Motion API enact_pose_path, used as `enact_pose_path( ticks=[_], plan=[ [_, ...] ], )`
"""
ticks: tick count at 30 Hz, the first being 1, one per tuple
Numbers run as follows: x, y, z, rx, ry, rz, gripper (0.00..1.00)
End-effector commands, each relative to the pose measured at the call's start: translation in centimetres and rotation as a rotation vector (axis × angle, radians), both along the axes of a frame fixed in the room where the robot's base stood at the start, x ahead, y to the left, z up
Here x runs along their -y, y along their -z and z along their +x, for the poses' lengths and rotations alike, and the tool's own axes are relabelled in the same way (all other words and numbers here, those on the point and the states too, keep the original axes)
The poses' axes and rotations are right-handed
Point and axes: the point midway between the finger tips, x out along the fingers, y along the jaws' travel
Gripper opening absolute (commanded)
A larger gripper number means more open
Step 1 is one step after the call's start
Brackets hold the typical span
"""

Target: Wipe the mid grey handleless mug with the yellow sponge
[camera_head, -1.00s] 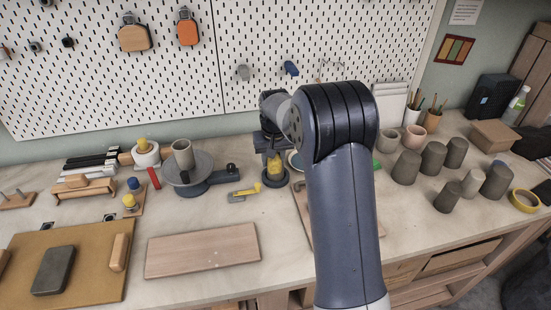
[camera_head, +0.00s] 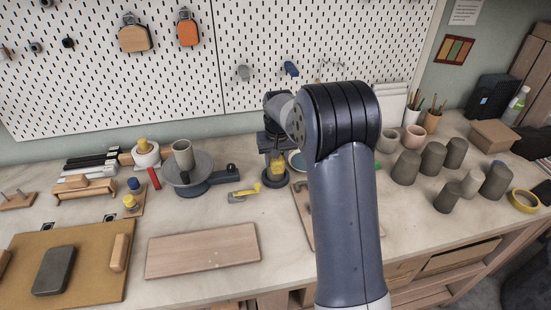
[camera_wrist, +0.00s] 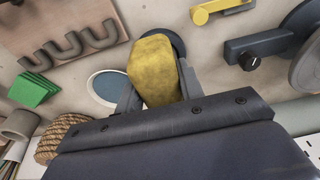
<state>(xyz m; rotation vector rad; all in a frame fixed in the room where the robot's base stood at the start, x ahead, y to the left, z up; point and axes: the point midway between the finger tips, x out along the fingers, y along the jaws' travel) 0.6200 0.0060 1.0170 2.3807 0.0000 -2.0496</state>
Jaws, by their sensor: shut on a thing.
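My gripper (camera_wrist: 157,84) is shut on the yellow sponge (camera_wrist: 153,62), which sits between its two fingers. In the head view the sponge (camera_head: 277,165) shows below my gripper (camera_head: 276,153), over a dark round dish (camera_head: 275,181). I cannot tell whether the sponge touches the dish. A grey handleless mug (camera_head: 183,154) stands upright on the round turntable (camera_head: 197,166), left of my gripper and apart from it. Several other grey handleless mugs stand at the right, among them a darker one (camera_head: 406,167) and a paler one (camera_head: 472,183). The mugs are out of the sponge's reach of contact.
A yellow-handled tool (camera_head: 245,192) lies between the turntable and the dish. A rack with dark hooks (camera_wrist: 85,40), a green block (camera_wrist: 33,89) and a blue-centred bowl (camera_wrist: 106,87) are near my gripper. A wooden board (camera_head: 203,250) lies in front. The pegboard (camera_head: 120,70) rises behind.

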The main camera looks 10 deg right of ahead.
Motion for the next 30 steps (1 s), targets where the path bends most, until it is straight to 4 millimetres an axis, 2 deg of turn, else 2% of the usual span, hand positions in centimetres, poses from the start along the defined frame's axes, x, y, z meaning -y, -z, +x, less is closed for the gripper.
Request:
enact_pose_path(
  ticks=[4,13,17,24,30],
  plan=[
    [-1.2,-0.2,0.0,0.001,-0.001,0.0,0.1],
    [-1.1,-0.2,0.0,0.002,0.001,0.0,0.1],
    [-0.5,-0.1,0.0,0.002,0.001,0.0,0.1],
    [1.9,0.1,0.0,0.002,0.003,0.0,0.1],
    [2.4,0.1,0.0,0.002,0.0,0.0,0.1]
  ],
)
